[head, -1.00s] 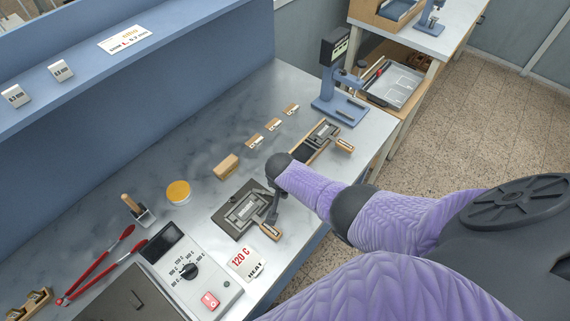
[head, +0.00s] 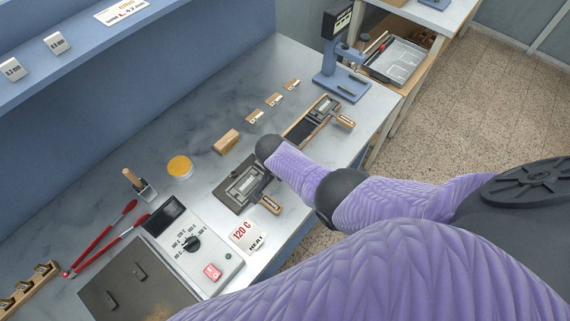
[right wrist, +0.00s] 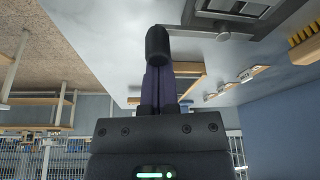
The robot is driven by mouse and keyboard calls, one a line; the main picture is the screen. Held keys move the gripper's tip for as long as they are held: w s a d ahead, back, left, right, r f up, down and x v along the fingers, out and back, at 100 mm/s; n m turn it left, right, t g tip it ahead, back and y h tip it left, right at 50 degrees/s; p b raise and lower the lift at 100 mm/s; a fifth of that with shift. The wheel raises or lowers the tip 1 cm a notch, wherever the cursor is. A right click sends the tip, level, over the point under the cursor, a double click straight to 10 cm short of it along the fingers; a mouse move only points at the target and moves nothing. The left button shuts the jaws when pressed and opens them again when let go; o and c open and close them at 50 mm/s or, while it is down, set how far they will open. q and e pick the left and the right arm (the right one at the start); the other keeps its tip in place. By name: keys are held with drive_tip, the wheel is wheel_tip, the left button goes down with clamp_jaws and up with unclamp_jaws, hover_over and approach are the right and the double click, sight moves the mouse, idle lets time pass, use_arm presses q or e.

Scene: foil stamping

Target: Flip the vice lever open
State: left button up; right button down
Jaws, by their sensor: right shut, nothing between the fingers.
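The vice (head: 232,194) is a dark flat plate with a grey frame on it, on the bench left of my right arm in the head view. In the right wrist view the vice frame (right wrist: 238,8) shows at the top, with a grey metal lever (right wrist: 215,36) ending in a black knob (right wrist: 157,42). My right gripper (right wrist: 158,70) is shut and empty, its fingers pointing at the knob; I cannot tell whether they touch it. The head view hides the fingertips behind my arm. My left gripper is out of view.
A heater box with dial and red switch (head: 212,271) stands left of the vice. Behind the vice lie a wooden block (head: 226,142) and a yellow round pad (head: 180,167). A blue press (head: 340,80) stands at the bench's far end. The bench edge is near my arm.

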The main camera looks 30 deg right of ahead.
drive_tip(key=shift+r, duration=0.1)
drive_tip(key=p+v, duration=0.7)
drive_tip(key=v, duration=0.2)
drive_tip(key=shift+s+r, duration=0.15)
drive_tip(key=shift+r, duration=0.2)
drive_tip(key=shift+a, duration=0.15)
